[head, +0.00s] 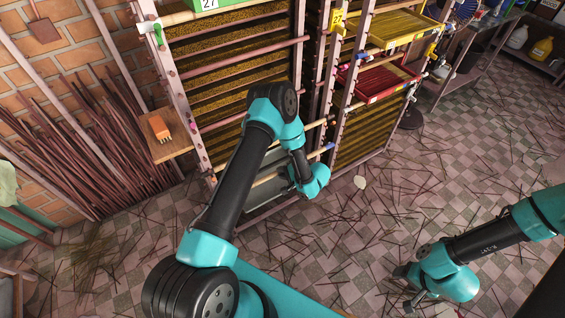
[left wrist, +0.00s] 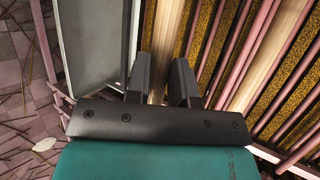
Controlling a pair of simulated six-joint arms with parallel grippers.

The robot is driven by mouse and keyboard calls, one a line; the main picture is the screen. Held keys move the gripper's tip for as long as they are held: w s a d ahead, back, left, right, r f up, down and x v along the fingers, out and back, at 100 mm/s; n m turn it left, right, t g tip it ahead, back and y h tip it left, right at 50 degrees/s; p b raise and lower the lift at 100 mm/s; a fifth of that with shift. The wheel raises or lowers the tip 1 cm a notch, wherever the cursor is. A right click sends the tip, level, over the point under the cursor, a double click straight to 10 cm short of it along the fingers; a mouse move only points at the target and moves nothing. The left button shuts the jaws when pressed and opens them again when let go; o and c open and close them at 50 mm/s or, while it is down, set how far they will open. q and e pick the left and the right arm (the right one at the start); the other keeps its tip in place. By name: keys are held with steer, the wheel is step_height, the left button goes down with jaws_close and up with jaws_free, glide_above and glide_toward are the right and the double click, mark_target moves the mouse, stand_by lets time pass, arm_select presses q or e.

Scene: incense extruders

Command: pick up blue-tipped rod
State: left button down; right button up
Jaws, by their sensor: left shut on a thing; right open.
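The blue-tipped rod (head: 318,152) is a pale wooden rod lying across the front of the rack, low down, with a small blue end to the right. My left gripper (head: 291,173) is at this rod, partly hidden by my own arm in the head view. In the left wrist view, the left gripper's fingers (left wrist: 161,78) stand on either side of a pale rod (left wrist: 165,45) and are shut on it. The rod's coloured end is not in the left wrist view. My right gripper (head: 410,290) is open and empty above the floor at lower right.
The rack (head: 300,45) holds incense-filled trays, with a red tray (head: 378,82) and yellow tray (head: 400,28) at right. A grey panel (left wrist: 90,45) stands beside the gripper. A wooden shelf (head: 170,147) carries an orange brush (head: 159,127). Sticks litter the floor.

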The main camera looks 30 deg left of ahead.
arm_select(q)
steer(key=s+d, duration=0.3)
steer(key=s, duration=0.3)
steer(key=shift+s+d+r, duration=0.15)
steer(key=shift+d+r, duration=0.15)
steer(key=shift+r, duration=0.1)
steer(key=shift+r, duration=1.4)
steer(key=shift+d, duration=0.1)
steer(key=s+d, duration=0.4)
steer(key=d, duration=0.3)
steer(key=s+d, duration=0.5)
steer(key=d, duration=0.3)
steer(key=shift+d, duration=0.2)
stand_by(0.5)
steer(key=shift+w, duration=0.1)
stand_by(1.0)
